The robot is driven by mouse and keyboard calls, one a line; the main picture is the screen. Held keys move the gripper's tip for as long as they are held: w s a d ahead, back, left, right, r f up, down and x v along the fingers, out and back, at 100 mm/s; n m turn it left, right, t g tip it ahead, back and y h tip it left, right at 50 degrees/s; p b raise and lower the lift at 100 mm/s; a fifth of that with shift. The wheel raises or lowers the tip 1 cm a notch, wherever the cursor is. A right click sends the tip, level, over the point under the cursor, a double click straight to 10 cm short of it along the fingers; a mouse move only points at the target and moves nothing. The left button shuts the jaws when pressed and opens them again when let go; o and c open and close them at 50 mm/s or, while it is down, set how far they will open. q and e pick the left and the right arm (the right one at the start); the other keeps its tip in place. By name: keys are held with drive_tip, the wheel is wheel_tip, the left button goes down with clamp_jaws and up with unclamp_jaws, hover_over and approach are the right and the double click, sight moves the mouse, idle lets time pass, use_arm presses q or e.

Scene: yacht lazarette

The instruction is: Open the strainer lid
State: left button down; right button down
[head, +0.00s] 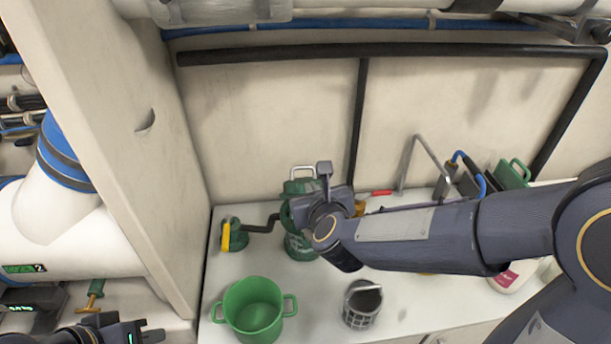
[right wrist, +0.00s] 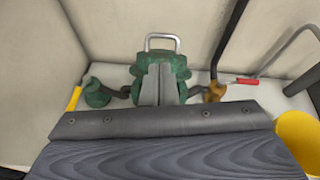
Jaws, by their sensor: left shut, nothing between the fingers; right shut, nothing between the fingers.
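The green strainer (head: 299,247) stands on the white bench near the back wall, partly hidden behind my right wrist. Its green lid (head: 297,187) sits on top with a metal bail handle (head: 302,170) standing up. In the right wrist view the handle (right wrist: 162,40) rises above the lid. My right gripper (right wrist: 158,84) is shut and empty, its fingers overlapping the front of the strainer; I cannot tell if they touch. In the head view my right arm reaches in from the right over the bench. My left gripper (head: 105,331) is shut and empty at the bottom left edge, away from the strainer.
A green bucket (head: 253,307) and a grey mesh basket (head: 362,308) stand in front. A cream partition (head: 110,130) separates the left side. Tools stand at back right.

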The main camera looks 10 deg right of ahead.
sight(306, 179)
drive_tip(key=w+f, duration=0.1)
drive_tip(key=w, duration=0.2)
drive_tip(key=w+f+m, duration=0.1)
drive_tip(key=w, duration=0.2)
drive_tip(key=w+f+m+h+p, duration=0.1)
drive_tip(key=w+f, duration=0.1)
drive_tip(key=w, duration=0.1)
drive_tip(key=shift+w+a, duration=0.1)
drive_tip(key=shift+w, duration=0.3)
